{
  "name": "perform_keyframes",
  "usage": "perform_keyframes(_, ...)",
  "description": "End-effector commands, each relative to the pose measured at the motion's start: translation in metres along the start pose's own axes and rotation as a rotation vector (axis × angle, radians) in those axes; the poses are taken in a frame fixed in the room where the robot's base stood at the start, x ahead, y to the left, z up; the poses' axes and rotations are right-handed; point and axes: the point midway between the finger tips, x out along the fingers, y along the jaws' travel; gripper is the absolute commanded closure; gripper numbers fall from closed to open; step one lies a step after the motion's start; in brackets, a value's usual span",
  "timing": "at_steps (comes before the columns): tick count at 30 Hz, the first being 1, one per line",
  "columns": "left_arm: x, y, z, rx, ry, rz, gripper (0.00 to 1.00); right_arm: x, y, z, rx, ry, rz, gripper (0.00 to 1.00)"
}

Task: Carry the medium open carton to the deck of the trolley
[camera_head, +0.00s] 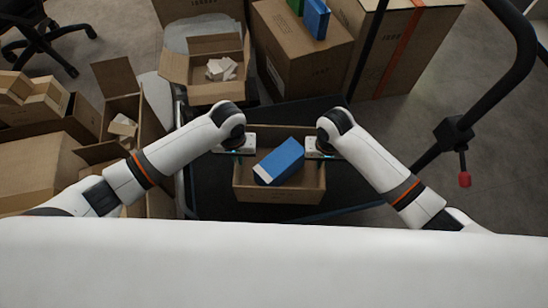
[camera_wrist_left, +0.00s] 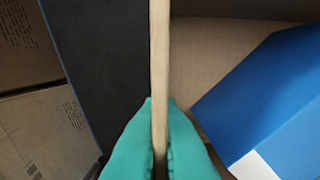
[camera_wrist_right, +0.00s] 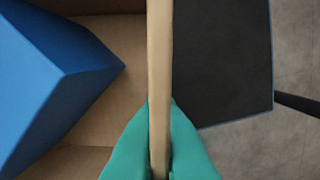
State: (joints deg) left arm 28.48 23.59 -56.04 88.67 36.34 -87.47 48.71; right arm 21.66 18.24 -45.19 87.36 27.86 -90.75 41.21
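The medium open carton (camera_head: 278,194) is a brown box over the dark trolley deck (camera_head: 212,190); I cannot tell whether it touches the deck. A blue box (camera_head: 280,162) with a white end lies tilted inside it, and shows in both wrist views (camera_wrist_left: 275,105) (camera_wrist_right: 50,80). My left gripper (camera_head: 240,152) is shut on the carton's left wall, its teal fingers (camera_wrist_left: 160,140) on both sides of the wall. My right gripper (camera_head: 318,154) is shut on the carton's right wall, its teal fingers (camera_wrist_right: 160,140) on both sides too.
A carton with white pieces (camera_head: 190,70) stands just behind the deck. More cartons (camera_head: 45,170) crowd the left. A closed carton (camera_head: 300,60) with a blue and a green item stands behind. The black trolley handle (camera_head: 500,85) rises at the right, with open floor beyond.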

Motion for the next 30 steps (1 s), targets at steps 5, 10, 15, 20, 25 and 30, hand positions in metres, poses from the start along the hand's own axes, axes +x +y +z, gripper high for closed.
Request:
perform_keyframes(5, 0.001, 0.000, 0.001, -0.001, -0.002, 0.000, 1.00, 0.001, 0.000, 0.001, 0.001, -0.001, -0.001, 1.00)
perform_keyframes(10, 0.006, 0.000, 0.001, -0.001, -0.002, 0.000, 1.00, 0.007, 0.000, 0.001, 0.001, -0.001, -0.001, 1.00)
perform_keyframes(15, 0.015, 0.000, 0.001, -0.001, -0.002, 0.000, 1.00, 0.016, 0.000, 0.001, 0.001, -0.001, -0.001, 1.00)
perform_keyframes(20, 0.026, 0.000, 0.001, -0.001, -0.002, 0.000, 1.00, 0.026, 0.000, 0.001, 0.001, -0.001, -0.001, 1.00)
perform_keyframes(25, 0.036, 0.000, 0.001, -0.001, -0.002, 0.000, 1.00, 0.037, 0.000, 0.001, 0.001, -0.001, -0.001, 1.00)
perform_keyframes(30, 0.047, 0.000, 0.001, -0.001, -0.002, 0.000, 1.00, 0.048, 0.000, 0.001, 0.001, -0.001, -0.001, 1.00)
